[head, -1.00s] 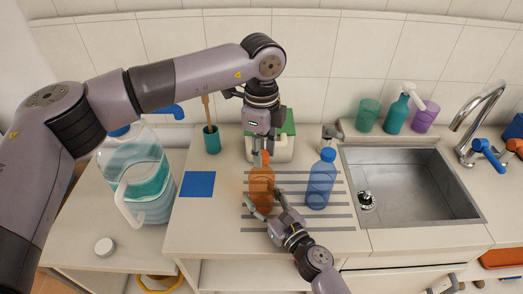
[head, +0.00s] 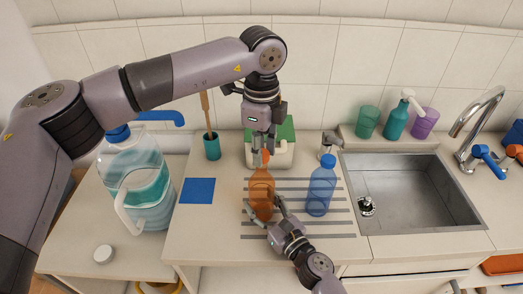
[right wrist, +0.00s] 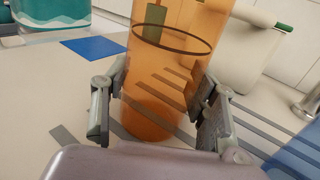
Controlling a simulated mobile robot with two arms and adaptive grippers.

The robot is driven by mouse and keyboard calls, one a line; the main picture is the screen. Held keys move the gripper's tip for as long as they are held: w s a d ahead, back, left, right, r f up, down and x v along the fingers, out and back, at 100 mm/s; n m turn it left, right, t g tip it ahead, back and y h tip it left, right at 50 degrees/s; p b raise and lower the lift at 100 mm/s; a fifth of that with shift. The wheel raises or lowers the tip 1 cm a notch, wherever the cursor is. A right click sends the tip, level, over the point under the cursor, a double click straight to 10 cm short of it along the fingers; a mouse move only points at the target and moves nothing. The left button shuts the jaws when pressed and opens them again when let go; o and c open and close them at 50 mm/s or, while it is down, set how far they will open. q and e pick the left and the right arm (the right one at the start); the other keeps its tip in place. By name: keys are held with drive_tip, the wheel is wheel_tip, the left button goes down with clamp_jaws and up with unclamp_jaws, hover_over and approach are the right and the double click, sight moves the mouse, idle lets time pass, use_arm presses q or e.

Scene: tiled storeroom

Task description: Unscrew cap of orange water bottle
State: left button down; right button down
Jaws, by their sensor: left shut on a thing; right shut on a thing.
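The orange water bottle (head: 261,188) stands upright on the grey-striped part of the counter. My left gripper (head: 261,158) reaches down from above and is shut on the orange cap (head: 266,155), which the fingers partly hide. My right gripper (head: 264,215) comes from the front and is shut on the lower body of the bottle. In the right wrist view the see-through orange bottle (right wrist: 165,85) stands between the two fingers of my right gripper (right wrist: 160,115). The cap is out of that view, and I cannot tell how loose it is.
A blue bottle (head: 320,185) stands close on the right, with the sink (head: 410,195) beyond it. A white container with a green top (head: 284,150) is behind. A blue square (head: 198,190) and a large jug (head: 135,185) are on the left.

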use_arm(q)
wheel_tip(320, 180, up, 3)
drive_tip(key=shift+r, duration=0.2)
use_arm(e)
drive_tip(key=c, duration=0.6)
unclamp_jaws()
drive_tip(key=shift+o, duration=0.2)
